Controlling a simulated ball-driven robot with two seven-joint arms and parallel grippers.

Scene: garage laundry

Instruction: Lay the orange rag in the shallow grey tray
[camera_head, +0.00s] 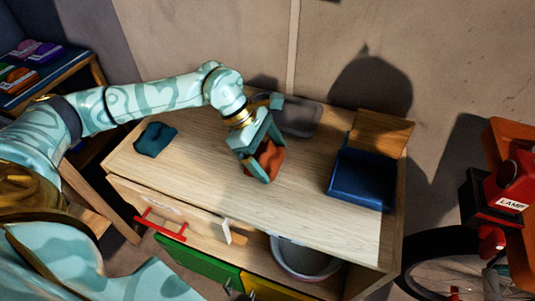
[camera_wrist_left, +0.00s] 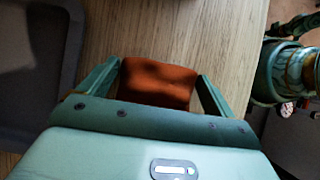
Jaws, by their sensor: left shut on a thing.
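The orange rag (camera_head: 270,156) is between the fingers of my left gripper (camera_head: 257,160), over the middle of the wooden cabinet top. In the left wrist view the rag (camera_wrist_left: 158,82) sits between the two green fingers (camera_wrist_left: 160,88), which are shut on it. The shallow grey tray (camera_head: 298,117) lies at the back of the top, just behind the gripper, partly hidden by my arm. In the left wrist view the tray (camera_wrist_left: 68,60) is at the left edge, beside the gripper. My right gripper is not in view.
A blue bin (camera_head: 362,180) stands at the right of the top, in front of a wooden box (camera_head: 382,130). A dark teal cloth (camera_head: 155,139) lies at the left. A grey bucket (camera_head: 304,258) is below the front edge. The front middle of the top is clear.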

